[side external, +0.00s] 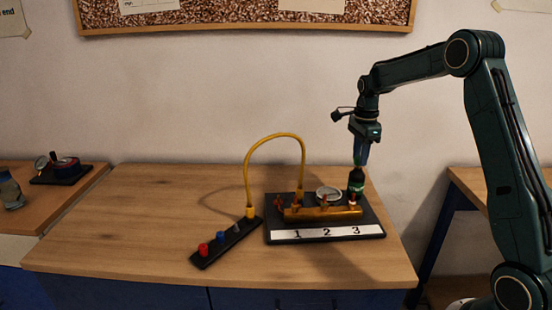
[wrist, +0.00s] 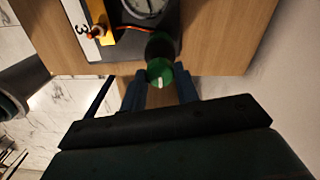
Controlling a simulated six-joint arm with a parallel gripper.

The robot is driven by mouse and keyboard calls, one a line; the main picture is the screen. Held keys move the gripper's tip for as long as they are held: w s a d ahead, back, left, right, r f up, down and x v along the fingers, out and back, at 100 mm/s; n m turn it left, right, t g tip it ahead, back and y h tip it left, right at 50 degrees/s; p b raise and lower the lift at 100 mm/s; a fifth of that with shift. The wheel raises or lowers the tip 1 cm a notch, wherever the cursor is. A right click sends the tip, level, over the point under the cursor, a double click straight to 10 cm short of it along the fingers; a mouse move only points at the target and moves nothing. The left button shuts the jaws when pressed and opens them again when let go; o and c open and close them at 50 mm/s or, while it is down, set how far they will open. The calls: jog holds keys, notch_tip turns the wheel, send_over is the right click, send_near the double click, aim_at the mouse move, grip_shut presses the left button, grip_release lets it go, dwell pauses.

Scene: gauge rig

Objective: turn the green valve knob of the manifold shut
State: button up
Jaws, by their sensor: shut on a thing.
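The manifold, a gold bar (side external: 322,213) on a black base plate (side external: 277,237) numbered 1, 2 and 3, stands on the wooden bench. The green valve knob (side external: 356,186) is at its right end, by number 3. In the wrist view the knob (wrist: 160,72) shows a bright green face with a short white mark. My gripper (side external: 357,168) points down over the knob and is shut on it. In the wrist view the two blue fingers of my gripper (wrist: 160,90) are on either side of the knob. How far the valve is turned cannot be told.
A round gauge (side external: 329,193) sits close behind the bar, left of the knob. A yellow hose (side external: 274,137) arches from the manifold to a black strip (side external: 227,243) with red and blue knobs. The bench (side external: 130,220) is clear at left.

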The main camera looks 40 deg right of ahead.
jog(key=o, duration=1)
jog(key=shift+c, duration=0.2)
jog(key=shift+r, duration=0.1)
notch_tip(320, 180, up, 14)
dwell(0.3)
